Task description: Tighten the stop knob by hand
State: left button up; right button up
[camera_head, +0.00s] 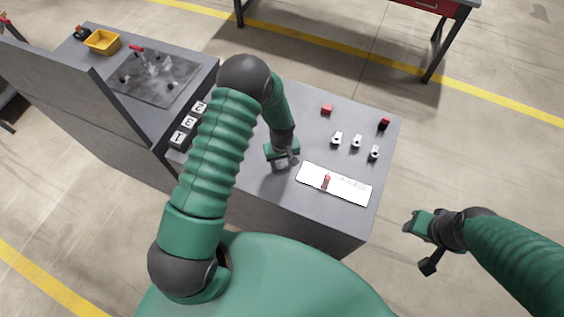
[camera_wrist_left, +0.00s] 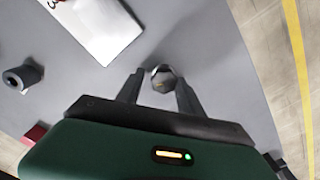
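A small round metallic knob-like part (camera_wrist_left: 163,78) shows between the fingertips of my left gripper (camera_wrist_left: 158,80) in the left wrist view. The fingers are apart on either side of it, and it lies close to the right finger. Whether they touch it is unclear. In the head view my left gripper (camera_head: 284,160) points down over the near part of the grey table, left of the white plate. It mostly hides the part there. I cannot tell surely that this is the stop knob. My right gripper (camera_head: 420,226) hangs off the table's right side, its fingers too small to read.
The white plate (camera_head: 352,189) bears a red-handled item (camera_head: 326,181). Several small light fittings, including one (camera_head: 356,143), stand behind it, with a red block (camera_head: 327,109) and a black-red block (camera_head: 384,123). Numbered blocks (camera_head: 190,124) and a tall panel (camera_head: 75,100) stand left.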

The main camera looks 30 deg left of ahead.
pick_arm(q)
jog(key=shift+s+a, duration=0.1)
jog(key=shift+a, duration=0.25)
jog(key=c, duration=0.5)
jog(key=shift+s+a, duration=0.1)
jog(key=shift+a, duration=0.05)
grip_shut()
jog(key=shift+d, duration=0.3)
jog(key=shift+a+m+b, duration=0.15)
jog(key=shift+m+b, duration=0.35)
jog(key=shift+m, duration=0.4)
jog(key=m+b, duration=0.1)
jog(key=m, duration=0.2)
jog(key=shift+m, duration=0.3)
jog(key=m+b, duration=0.1)
jog(key=m, duration=0.1)
jog(key=shift+m, duration=0.4)
jog(key=m, duration=0.4)
jog(key=shift+b, duration=0.3)
jog(key=shift+m, duration=2.5)
pick_arm(e)
jog(key=shift+a+f, duration=0.15)
jog(key=shift+f, duration=0.75)
jog(key=shift+a+f, duration=0.1)
jog(key=shift+f, duration=0.75)
pick_arm(q)
jog(key=shift+r, duration=0.1)
